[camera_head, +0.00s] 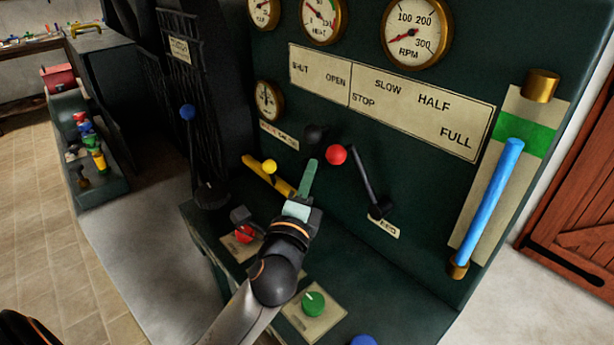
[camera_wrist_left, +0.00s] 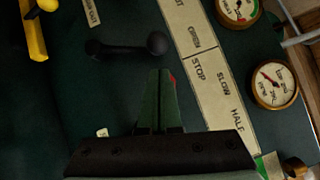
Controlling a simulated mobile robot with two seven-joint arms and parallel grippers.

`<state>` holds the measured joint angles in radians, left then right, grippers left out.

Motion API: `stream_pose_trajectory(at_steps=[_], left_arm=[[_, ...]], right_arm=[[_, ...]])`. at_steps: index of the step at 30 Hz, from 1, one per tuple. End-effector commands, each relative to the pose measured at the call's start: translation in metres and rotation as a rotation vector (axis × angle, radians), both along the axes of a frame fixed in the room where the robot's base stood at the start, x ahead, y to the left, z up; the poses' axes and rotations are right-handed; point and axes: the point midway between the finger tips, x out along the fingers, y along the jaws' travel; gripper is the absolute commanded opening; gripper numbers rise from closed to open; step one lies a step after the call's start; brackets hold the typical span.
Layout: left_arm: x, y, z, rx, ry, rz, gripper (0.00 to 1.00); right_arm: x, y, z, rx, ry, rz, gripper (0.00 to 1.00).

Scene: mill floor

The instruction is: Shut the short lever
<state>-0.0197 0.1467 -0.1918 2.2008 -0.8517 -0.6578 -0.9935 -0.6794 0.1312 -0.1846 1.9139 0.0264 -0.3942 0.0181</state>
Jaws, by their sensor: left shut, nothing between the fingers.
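The short lever (camera_head: 314,134) is black with a round ball end, mounted on the dark green panel under the SHUT and OPEN plate. In the left wrist view the short lever (camera_wrist_left: 125,48) shows whole, its ball end toward the OPEN side. My left gripper (camera_head: 308,178) has green fingers pressed together, empty, in front of the panel. It hides the lower part of the lever in the head view. In the left wrist view the fingertips (camera_wrist_left: 158,75) appear beside the ball end, without clear contact. My right gripper is out of view.
A red-balled lever (camera_head: 336,154) stands just right of the fingertips. A yellow lever (camera_head: 270,167) is to the left. Red (camera_head: 244,234) and green (camera_head: 314,304) knobs sit on the ledge below, beside my arm.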

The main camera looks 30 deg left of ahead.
Motion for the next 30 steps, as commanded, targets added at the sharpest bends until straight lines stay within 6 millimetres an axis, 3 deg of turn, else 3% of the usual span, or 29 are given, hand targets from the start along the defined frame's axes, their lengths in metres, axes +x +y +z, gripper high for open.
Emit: stream_pose_trajectory(at_steps=[6, 12, 30], left_arm=[[0.036, 0.011, 0.008, 0.002, -0.002, 0.002, 0.0], [0.054, 0.015, 0.01, 0.001, 0.0, 0.001, 0.0], [0.061, 0.017, 0.012, 0.001, -0.001, 0.001, 0.0]], right_arm=[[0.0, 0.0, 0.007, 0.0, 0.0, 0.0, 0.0], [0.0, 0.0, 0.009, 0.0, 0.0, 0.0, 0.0], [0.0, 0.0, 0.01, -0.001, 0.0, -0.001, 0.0]])
